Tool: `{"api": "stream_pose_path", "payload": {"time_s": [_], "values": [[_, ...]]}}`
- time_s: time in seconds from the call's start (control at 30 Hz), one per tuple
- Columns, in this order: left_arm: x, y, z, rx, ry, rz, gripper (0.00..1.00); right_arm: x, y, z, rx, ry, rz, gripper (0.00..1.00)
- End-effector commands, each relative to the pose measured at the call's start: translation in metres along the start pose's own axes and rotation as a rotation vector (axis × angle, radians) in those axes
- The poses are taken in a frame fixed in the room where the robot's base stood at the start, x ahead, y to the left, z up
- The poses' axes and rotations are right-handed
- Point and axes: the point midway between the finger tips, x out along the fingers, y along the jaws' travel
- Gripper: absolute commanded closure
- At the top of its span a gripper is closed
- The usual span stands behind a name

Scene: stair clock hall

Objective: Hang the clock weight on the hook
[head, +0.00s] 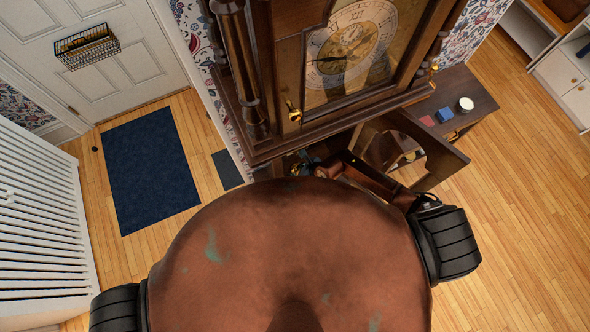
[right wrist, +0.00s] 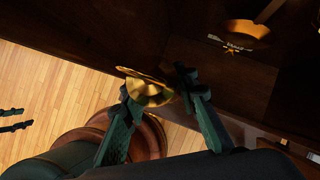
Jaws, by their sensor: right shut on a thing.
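My right gripper (right wrist: 158,88) is shut on a round brass thing (right wrist: 150,92), which looks like the clock weight, held between its two fingers. It is in front of the dark wooden clock case in the right wrist view. My left gripper (right wrist: 14,120) shows at the left edge of that view, its two fingers apart and empty over the floor. The tall clock (head: 290,110) stands ahead in the head view, its lower glazed door (head: 440,165) swung open to the right. Both grippers are hidden in the head view. I cannot make out the hook.
An orange-gold rounded thing (right wrist: 247,28) shows against the case interior at the upper right. A side table (head: 480,88) with a blue box (head: 444,115) and a white-topped jar (head: 465,104) stands right of the clock. A blue mat (head: 150,168) and white balusters (head: 40,210) are left.

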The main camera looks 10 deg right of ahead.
Motion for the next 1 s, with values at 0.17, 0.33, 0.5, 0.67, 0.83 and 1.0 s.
{"api": "stream_pose_path", "payload": {"time_s": [0.17,0.33,0.5,0.67,0.83,1.0], "values": [[0.006,0.000,0.001,0.000,0.000,0.000,0.60,0.004,-0.005,0.010,-0.002,-0.010,-0.001,1.00],[0.011,0.000,0.001,0.000,0.000,0.000,0.60,0.008,-0.009,0.015,-0.002,-0.009,0.000,1.00],[0.015,0.001,0.002,0.000,0.000,0.000,0.60,0.012,-0.014,0.021,-0.003,-0.010,-0.001,1.00],[0.020,0.001,0.002,0.000,-0.001,0.000,0.60,0.016,-0.018,0.025,-0.003,-0.009,0.000,1.00],[0.025,0.001,0.003,0.000,-0.001,0.000,0.60,0.020,-0.022,0.030,-0.003,-0.009,0.000,1.00],[0.030,0.001,0.003,0.001,-0.001,0.000,0.60,0.024,-0.027,0.035,-0.002,-0.010,0.000,1.00]]}}
